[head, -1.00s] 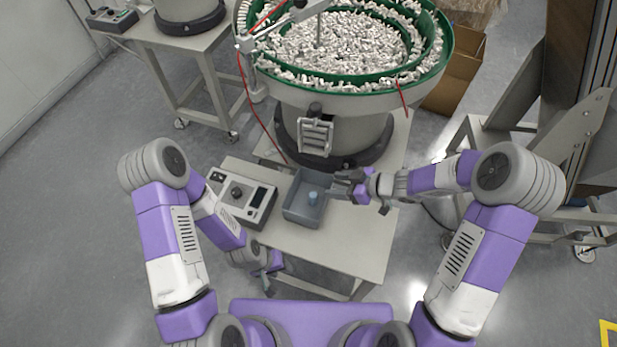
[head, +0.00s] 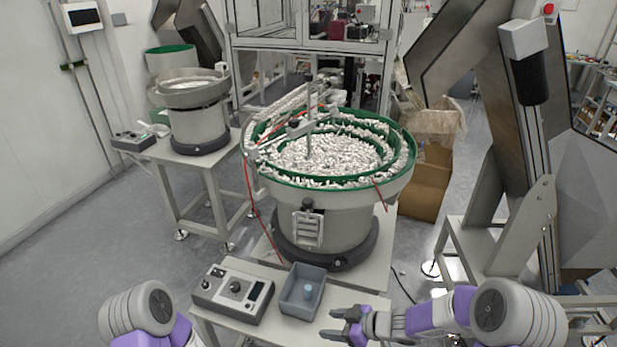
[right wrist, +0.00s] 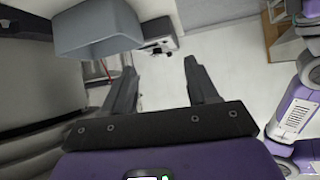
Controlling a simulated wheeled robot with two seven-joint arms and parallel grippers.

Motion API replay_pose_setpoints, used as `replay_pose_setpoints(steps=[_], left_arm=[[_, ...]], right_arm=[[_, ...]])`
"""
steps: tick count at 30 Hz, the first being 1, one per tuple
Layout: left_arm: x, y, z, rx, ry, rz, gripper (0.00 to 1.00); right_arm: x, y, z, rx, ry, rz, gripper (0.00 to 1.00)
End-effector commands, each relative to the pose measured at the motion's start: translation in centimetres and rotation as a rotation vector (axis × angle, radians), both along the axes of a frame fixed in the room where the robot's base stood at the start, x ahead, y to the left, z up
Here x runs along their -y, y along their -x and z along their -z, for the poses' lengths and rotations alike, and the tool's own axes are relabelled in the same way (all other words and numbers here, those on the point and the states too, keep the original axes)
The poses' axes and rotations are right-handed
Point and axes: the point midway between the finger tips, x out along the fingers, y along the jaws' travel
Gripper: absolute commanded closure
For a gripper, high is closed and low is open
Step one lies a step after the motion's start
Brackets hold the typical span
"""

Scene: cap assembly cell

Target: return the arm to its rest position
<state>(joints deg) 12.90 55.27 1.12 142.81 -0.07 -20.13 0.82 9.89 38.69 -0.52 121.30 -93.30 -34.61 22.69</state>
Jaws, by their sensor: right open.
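My right gripper (head: 331,323) is open and empty, to the right of and nearer to me than the grey-blue bin (head: 297,309). Its two dark fingers also stand apart in the right wrist view (right wrist: 160,72), with nothing between them. The bin shows at the top left of the right wrist view (right wrist: 95,35), apart from the fingers. A small light-blue piece (head: 308,291) is in the bin. My left arm shows only in part at the lower left of the head view; its gripper is out of frame.
A control box (head: 232,293) stands left of the bin on the small table (head: 262,335). Behind it is a bowl feeder (head: 325,217) full of white parts. A cardboard box (head: 425,185) and a slanted metal frame (head: 480,225) stand at the right.

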Motion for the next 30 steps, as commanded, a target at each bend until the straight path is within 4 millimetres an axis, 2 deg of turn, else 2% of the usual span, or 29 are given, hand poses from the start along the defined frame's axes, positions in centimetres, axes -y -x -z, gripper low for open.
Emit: replay_pose_setpoints(steps=[8,14,20,24,27,30], left_arm=[[0.0,-0.2,0.0,0.004,-0.001,0.0,0.57],[0.0,-0.1,0.0,0.003,-0.001,0.0,0.57],[0.0,-0.1,0.0,0.003,-0.001,-0.001,0.57],[0.0,-0.1,0.0,0.003,-0.001,-0.001,0.57],[0.0,-0.1,0.0,0.003,-0.001,-0.001,0.57],[0.0,-0.1,0.0,0.003,-0.001,-0.001,0.57]], right_arm=[[-0.1,1.0,2.9,-0.148,-0.039,0.184,0.41],[0.3,2.9,6.4,-0.322,-0.047,0.377,0.41],[1.3,7.9,11.4,-0.605,-0.007,0.642,0.41],[2.1,12.6,14.3,-0.808,0.049,0.813,0.41],[2.4,15.7,15.6,-0.932,0.092,0.909,0.41],[2.7,18.1,16.3,-1.018,0.126,0.974,0.41]])
